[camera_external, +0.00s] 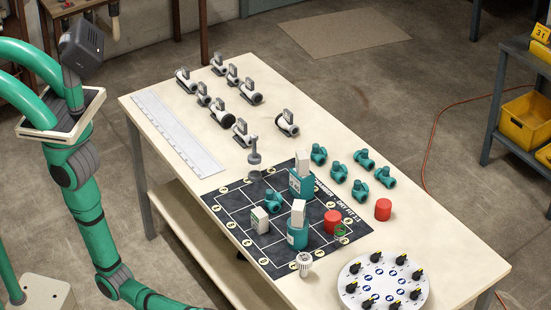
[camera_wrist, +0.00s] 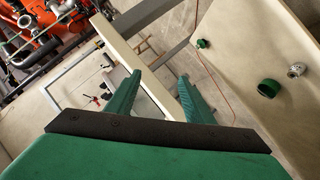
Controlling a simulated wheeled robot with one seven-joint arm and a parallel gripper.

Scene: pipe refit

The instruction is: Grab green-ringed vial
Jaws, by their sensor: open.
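The green-ringed vial (camera_external: 341,232) appears as a small, partly clear piece with a green band, standing near the right edge of the dark mat (camera_external: 225,214). It stands close beside a red cylinder (camera_external: 331,222), and its fine details are too small to tell. My gripper (camera_wrist: 160,76) shows in the wrist view with two teal fingers apart and nothing between them. It is away from the vial, which I cannot make out in that view. I cannot pick out the fingers in the external view, where my arm is at the left, off the table.
The table (camera_external: 440,248) holds teal fittings (camera_external: 360,190), white-and-black valves (camera_external: 222,112), another red cylinder (camera_external: 383,209) and a round white dial plate (camera_external: 400,262). Teal blocks with white tops (camera_external: 297,232) stand near the vial. A ruler strip (camera_external: 178,133) lies along the left edge.

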